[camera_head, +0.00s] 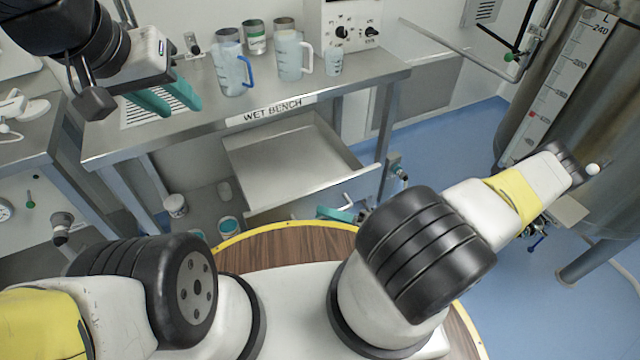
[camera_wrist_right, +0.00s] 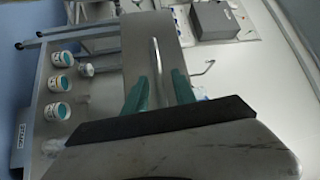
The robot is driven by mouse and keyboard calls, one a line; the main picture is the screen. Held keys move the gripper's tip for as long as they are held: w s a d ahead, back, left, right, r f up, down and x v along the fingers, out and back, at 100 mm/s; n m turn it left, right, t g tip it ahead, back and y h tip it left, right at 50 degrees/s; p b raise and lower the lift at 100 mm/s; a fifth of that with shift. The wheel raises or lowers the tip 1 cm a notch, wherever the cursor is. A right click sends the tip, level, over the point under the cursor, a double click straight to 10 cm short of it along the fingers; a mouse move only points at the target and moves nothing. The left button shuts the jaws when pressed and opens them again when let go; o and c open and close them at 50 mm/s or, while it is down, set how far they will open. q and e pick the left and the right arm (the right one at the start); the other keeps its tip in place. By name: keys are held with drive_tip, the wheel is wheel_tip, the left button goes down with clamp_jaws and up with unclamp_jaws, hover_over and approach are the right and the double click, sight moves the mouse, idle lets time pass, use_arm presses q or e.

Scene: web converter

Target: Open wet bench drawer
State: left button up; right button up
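The wet bench (camera_head: 392,76) has a grey metal drawer (camera_head: 290,160) below its labelled edge. The drawer is pulled well out, and its empty inside shows. My right gripper (camera_head: 338,213) is low at the drawer's front, mostly hidden behind my arm. In the right wrist view its teal fingers (camera_wrist_right: 159,78) are apart, with the drawer's bar handle (camera_wrist_right: 156,58) in the space between them. Gaps show on both sides of the handle. My left gripper (camera_head: 172,96) is over the left part of the bench top, its teal fingers apart and empty.
Several tubs (camera_head: 176,205) sit on the shelf below. A large steel tank (camera_head: 590,110) stands at the right. Blue floor (camera_head: 460,150) is clear between bench and tank.

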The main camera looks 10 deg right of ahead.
drive_tip(key=v, duration=0.7)
drive_tip(key=shift+d, duration=0.4)
drive_tip(key=shift+s, duration=0.15)
wheel_tip(320, 180, up, 21)
drive_tip(key=w+d+n+g+h, duration=0.25)
drive_tip(key=n+g+h, duration=0.35)
drive_tip(key=g+h, duration=0.45)
drive_tip(key=s+a+r+t+h, duration=0.1)
drive_tip(key=r+t, duration=0.1)
drive_tip(key=r, duration=0.5)
drive_tip(key=s+a+r+m+t+h, duration=0.1)
drive_tip(key=s+a+r+t+h, duration=0.1)
drive_tip(key=r, duration=0.5)
drive_tip(key=s+a+r+t+h, duration=0.1)
drive_tip(key=a+r+t, duration=0.1)
drive_tip(key=r+t, duration=0.2)
wheel_tip(320, 180, up, 3)
drive_tip(key=shift+s+r+m+h, duration=0.15)
drive_tip(key=shift+s+m+h, duration=0.1)
drive_tip(key=shift+m+h, duration=0.1)
